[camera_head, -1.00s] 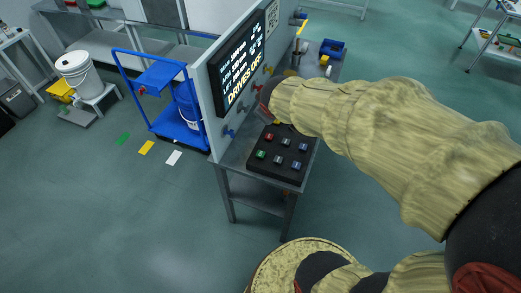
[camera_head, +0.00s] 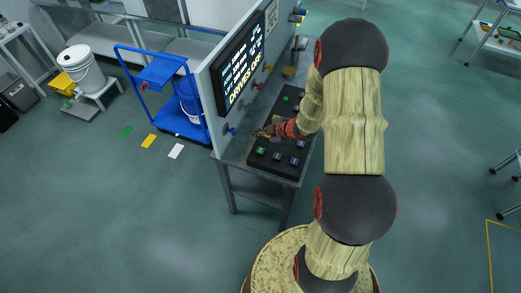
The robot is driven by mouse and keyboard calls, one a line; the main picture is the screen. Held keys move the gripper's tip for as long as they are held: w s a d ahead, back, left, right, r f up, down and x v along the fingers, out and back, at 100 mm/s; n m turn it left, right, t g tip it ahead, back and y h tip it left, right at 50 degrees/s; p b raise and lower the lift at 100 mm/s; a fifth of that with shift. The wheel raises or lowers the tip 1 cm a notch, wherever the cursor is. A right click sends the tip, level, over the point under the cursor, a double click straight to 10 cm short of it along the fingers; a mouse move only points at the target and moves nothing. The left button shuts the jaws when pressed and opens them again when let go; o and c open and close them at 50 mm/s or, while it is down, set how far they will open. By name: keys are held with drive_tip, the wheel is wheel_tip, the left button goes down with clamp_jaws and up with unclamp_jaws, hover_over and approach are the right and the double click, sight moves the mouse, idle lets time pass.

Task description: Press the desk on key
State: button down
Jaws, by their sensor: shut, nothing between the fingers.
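The black key box (camera_head: 257,163) lies on the grey desk (camera_head: 229,159) in front of the upright panel. A green key (camera_head: 261,151) is at its near left corner, with dark bluish keys (camera_head: 294,161) to the right. The key labels are too small to read, so I cannot tell which is the desk on key. My gripper (camera_head: 262,132) is shut and empty over the box's left edge, close to the green key. I cannot tell whether it touches anything. My gripper and arm hide the far left keys and part of the box.
The upright panel (camera_head: 209,97) carries a display (camera_head: 240,68) reading "DRIVES OFF" and several coloured knobs, close to my gripper's left. A green light or button (camera_head: 286,98) shows farther back on the desk. A blue cart (camera_head: 165,75) stands left of the panel.

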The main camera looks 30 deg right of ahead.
sight(260, 152)
wheel_tip(260, 152, down, 9)
drive_tip(key=b, duration=0.7)
drive_tip(key=shift+r+b, duration=0.1)
drive_tip(key=shift+b, duration=0.3)
idle(1.1)
drive_tip(key=shift+f, duration=0.35)
drive_tip(key=shift+f+b, duration=0.5)
idle(0.5)
drive_tip(key=shift+r, duration=0.15)
idle(0.3)
drive_tip(key=shift+r+p, duration=0.8)
drive_tip(key=shift+p, duration=0.05)
